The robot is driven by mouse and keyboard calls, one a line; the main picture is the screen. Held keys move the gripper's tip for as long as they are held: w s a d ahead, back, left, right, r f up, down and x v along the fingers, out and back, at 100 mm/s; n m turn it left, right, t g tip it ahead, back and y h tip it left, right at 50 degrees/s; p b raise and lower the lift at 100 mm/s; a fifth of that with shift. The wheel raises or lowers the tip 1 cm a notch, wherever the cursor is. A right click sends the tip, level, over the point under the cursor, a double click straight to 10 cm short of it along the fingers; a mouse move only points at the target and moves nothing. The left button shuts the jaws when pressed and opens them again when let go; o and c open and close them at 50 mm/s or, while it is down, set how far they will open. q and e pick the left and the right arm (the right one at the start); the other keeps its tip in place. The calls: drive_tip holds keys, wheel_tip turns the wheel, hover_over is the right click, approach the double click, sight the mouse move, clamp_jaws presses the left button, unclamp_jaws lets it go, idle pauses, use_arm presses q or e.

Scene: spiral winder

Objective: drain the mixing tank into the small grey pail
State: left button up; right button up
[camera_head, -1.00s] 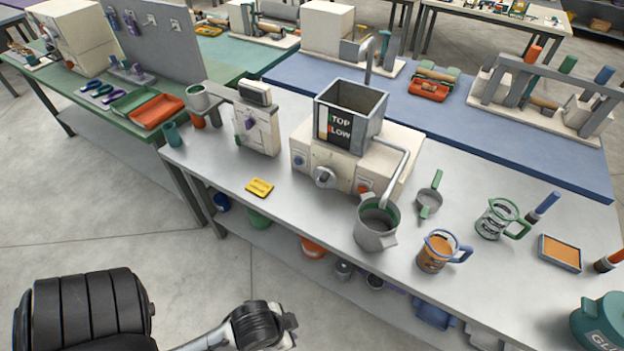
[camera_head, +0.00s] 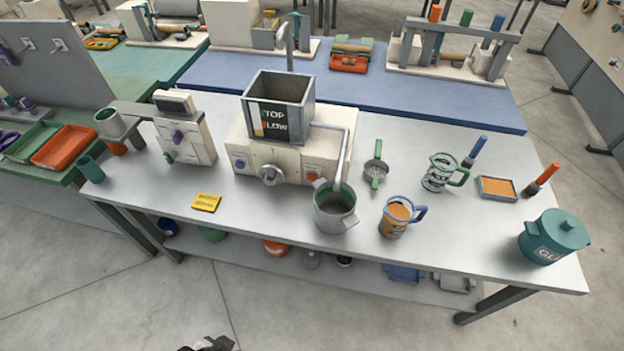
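The mixing tank (camera_head: 279,100) is a square, open-topped grey box on a cream base, with a black panel on its front lettered "TOP" and "LOW". A round grey knob (camera_head: 270,175) is on the base's front. A bent grey pipe (camera_head: 347,150) runs from the tank's right side down to the small grey pail (camera_head: 335,212). The pail stands upright on the grey table below the pipe's end, with green showing inside; its contents cannot be made out. Neither gripper can be recognised; only a dark scrap of my own body shows at the bottom edge.
An orange-filled mug (camera_head: 396,216), a grey strainer (camera_head: 375,170), a clear green-handled jug (camera_head: 440,172) and a teal lidded pot (camera_head: 553,238) stand right of the pail. A yellow card (camera_head: 206,203) lies left. The table's (camera_head: 270,217) front strip is mostly clear.

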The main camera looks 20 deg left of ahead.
use_arm(q)
drive_tip(key=shift+a, duration=0.15)
drive_tip(key=shift+s, duration=0.1)
drive_tip(key=c, duration=0.4)
clamp_jaws()
drive_tip(key=shift+d, duration=0.2)
drive_tip(key=shift+a, duration=0.25)
idle(0.3)
drive_tip(key=shift+d, duration=0.2)
idle(0.3)
